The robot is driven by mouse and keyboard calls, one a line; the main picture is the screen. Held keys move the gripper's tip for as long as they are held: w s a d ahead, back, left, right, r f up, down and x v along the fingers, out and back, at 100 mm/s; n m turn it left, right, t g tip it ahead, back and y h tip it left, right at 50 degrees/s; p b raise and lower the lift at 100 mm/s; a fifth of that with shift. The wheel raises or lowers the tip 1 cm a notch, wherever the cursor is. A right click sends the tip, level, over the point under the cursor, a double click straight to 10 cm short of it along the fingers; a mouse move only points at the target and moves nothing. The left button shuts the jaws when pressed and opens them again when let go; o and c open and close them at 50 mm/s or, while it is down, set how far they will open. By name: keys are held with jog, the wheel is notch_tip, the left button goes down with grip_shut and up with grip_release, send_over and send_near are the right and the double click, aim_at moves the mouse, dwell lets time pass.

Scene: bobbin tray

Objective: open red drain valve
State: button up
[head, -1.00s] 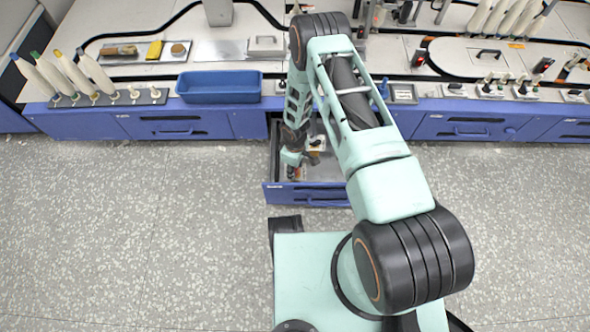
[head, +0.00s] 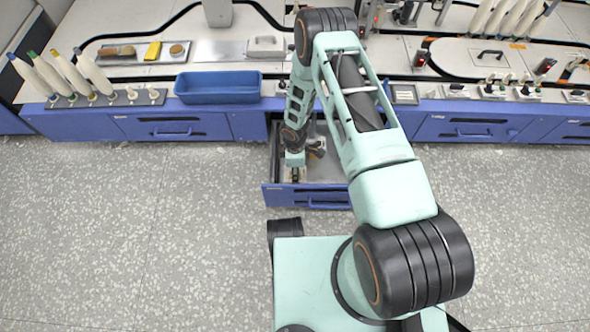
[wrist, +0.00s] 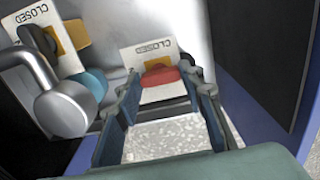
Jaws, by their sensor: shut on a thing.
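The red drain valve handle (wrist: 160,76) shows in the wrist view, between my fingertips, in front of a white card reading CLOSED (wrist: 150,55). My gripper (wrist: 160,88) is shut on the red handle, one finger on each side of it. In the head view my gripper (head: 295,174) reaches down into the open drawer (head: 290,196). The wrist and fingers hide the red valve there. The valve's lower body is hidden.
The drawer walls are close around my gripper. A blue bin (head: 219,88) sits on the counter above.

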jog(key=shift+a, duration=0.1)
jog(key=o, duration=1.2)
jog(key=shift+c, duration=0.2)
jog(key=shift+r, duration=0.1)
notch_tip(320, 180, up, 12)
